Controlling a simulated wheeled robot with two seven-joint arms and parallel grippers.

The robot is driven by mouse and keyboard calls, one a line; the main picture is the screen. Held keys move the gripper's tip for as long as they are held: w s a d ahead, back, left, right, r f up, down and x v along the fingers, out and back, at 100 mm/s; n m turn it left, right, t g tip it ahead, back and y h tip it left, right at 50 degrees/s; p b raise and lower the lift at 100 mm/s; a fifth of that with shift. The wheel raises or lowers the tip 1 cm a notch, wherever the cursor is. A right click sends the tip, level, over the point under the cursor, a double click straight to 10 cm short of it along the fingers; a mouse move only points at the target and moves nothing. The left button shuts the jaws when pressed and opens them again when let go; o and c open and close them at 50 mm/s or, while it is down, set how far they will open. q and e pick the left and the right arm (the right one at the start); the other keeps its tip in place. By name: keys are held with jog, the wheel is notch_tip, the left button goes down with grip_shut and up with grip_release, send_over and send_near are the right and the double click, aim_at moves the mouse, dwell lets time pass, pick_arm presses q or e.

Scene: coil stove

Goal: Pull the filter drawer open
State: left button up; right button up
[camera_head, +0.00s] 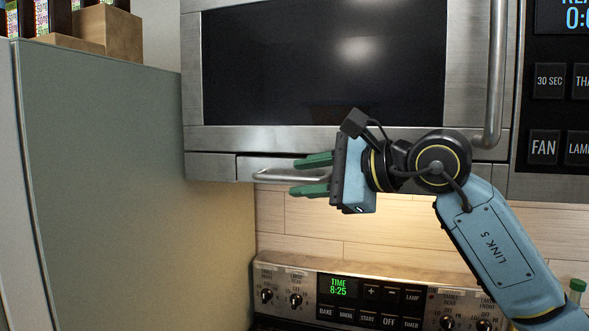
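The filter drawer (247,167) is in the steel strip under the microwave door. Its front looks about flush with the panel to its left. Its bar handle (272,176) sticks out below the microwave. My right gripper (312,175) comes in from the right with its green fingers pointing left. One finger is above the handle's bar and one below, with a visible gap between them. The gripper is open, and whether a finger touches the bar cannot be told. The gripper hides the drawer's right part. My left gripper is not in view.
The microwave (320,65) is above, with a vertical door handle (494,70) near my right arm. A tall grey-green cabinet (110,170) stands at the left with boxes on top. The stove's control panel (375,300) is below. Free space lies between drawer and stove.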

jog(key=shift+x, duration=1.35)
jog(key=shift+c, duration=0.4)
grip_shut()
